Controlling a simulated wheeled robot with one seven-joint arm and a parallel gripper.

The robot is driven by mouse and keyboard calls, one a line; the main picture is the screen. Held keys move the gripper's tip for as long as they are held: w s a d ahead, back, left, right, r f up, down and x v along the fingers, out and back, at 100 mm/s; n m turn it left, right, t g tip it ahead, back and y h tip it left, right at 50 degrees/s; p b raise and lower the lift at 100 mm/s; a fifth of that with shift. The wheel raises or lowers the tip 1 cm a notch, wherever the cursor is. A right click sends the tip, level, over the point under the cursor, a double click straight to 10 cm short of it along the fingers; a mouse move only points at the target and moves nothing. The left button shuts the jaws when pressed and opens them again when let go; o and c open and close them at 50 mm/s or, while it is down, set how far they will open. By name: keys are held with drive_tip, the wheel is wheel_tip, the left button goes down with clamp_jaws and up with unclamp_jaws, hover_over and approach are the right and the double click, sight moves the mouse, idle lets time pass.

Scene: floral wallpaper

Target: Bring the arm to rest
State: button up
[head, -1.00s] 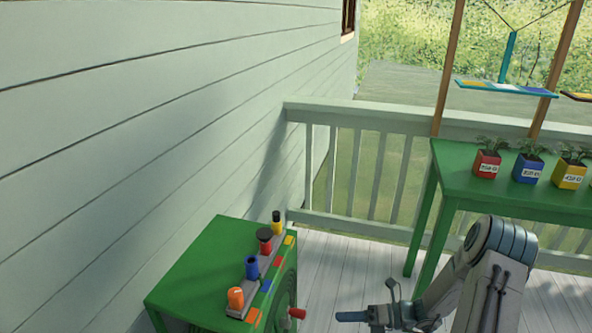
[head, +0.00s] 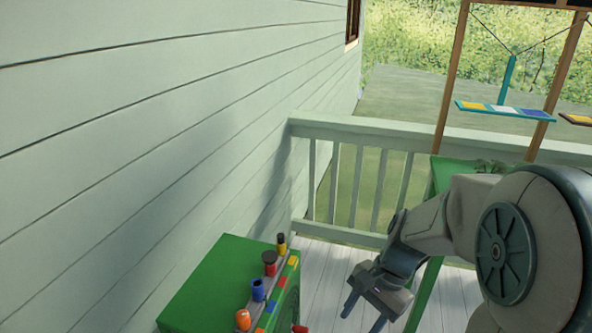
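My gripper (head: 364,313) hangs over the deck boards at the lower middle of the head view, between the green cabinet and the green table. Its two fingers point down and are spread apart, with nothing seen between them. The gripper appears clear of the cabinet and the railing.
A green cabinet (head: 205,277) at lower left bears a row of small coloured items, including an orange one (head: 243,320) and a blue one (head: 258,290). A green table (head: 445,175) is mostly hidden behind my arm. A pale railing (head: 345,129) runs behind.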

drive_tip(key=s+d+r+n+t+h+p, duration=0.2)
drive_tip(key=s+r+n, duration=0.4)
drive_tip(key=r+n, duration=0.3)
drive_tip(key=shift+r+t+h+p, duration=0.9)
drive_tip(key=shift+r+t+h, duration=0.1)
drive_tip(key=shift+r+t, duration=0.3)
idle(0.6)
